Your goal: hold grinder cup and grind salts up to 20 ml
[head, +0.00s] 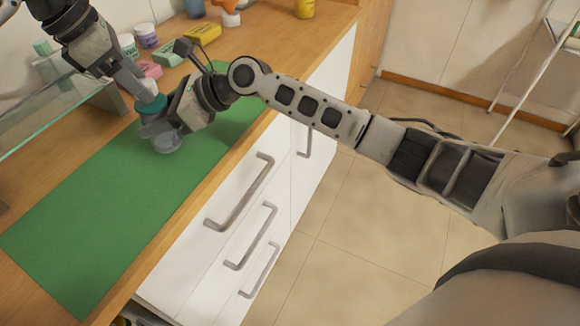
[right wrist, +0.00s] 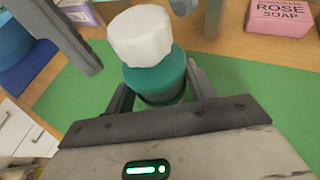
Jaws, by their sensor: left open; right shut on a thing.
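The grinder cup has a teal body (right wrist: 158,78) and a white top (right wrist: 140,35) in the right wrist view. My right gripper (right wrist: 162,92) is shut around the teal body and holds it upright over the green mat. In the head view the teal part (head: 152,106) shows beside my right gripper (head: 166,124), with a clear round base or dish (head: 167,143) just below; I cannot tell whether they touch. My left gripper (head: 143,92) is open at the white top, coming from above. In the right wrist view its dark fingers show apart, left and right of the top.
The green mat (head: 95,225) is mostly clear towards the front left. A glass shelf (head: 50,105) stands at the left. Soap boxes, including a yellow one (head: 202,32) and a pink rose soap box (right wrist: 282,17), and jars line the back. White drawers (head: 235,235) front the counter.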

